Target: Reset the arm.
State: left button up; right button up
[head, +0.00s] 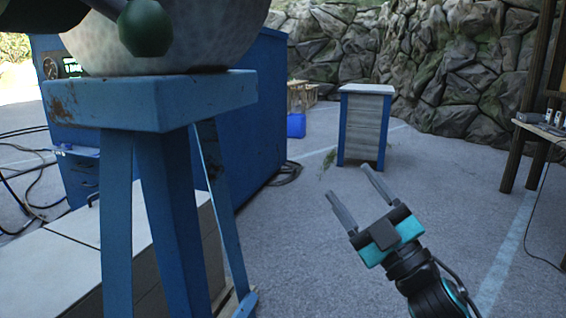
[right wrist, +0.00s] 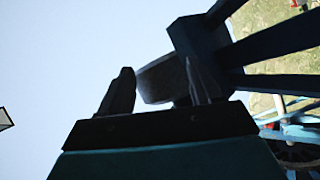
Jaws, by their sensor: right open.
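My right gripper (head: 362,190) is raised in the lower right of the head view, its two grey fingers spread apart with nothing between them. It is clear of the blue stand to its left. In the right wrist view the same gripper (right wrist: 160,88) shows dark against pale sky. A dark structure with spokes (right wrist: 265,45) is behind its fingers there; I cannot tell exactly what it is. My left gripper is not in view.
A rusty blue stand (head: 150,103) bears a large pale rounded body (head: 150,50) close on the left. A blue-and-white cabinet (head: 366,125) and a blue bin (head: 296,125) stand farther back. A table (head: 535,130) is at right. Open pavement lies between; cables lie at left.

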jog(key=s+d+f+m+g+h, duration=0.25)
jog(key=f+m+h, duration=0.25)
jog(key=f, duration=0.7)
jog(key=s+d+f+m+g+h, duration=0.15)
jog(key=s+f+m+h, duration=0.35)
jog(key=f, duration=0.8)
jog(key=s+d+f+m+g+h+p, duration=0.1)
jog(key=s+f+m+g, duration=0.3)
jog(key=s+f, duration=0.9)
notch_tip(320, 180, down, 2)
jog(key=shift+s+d+f+g+h, duration=0.1)
jog(key=shift+s+d+g+h, duration=0.25)
jog(key=shift+d+g+h, duration=0.35)
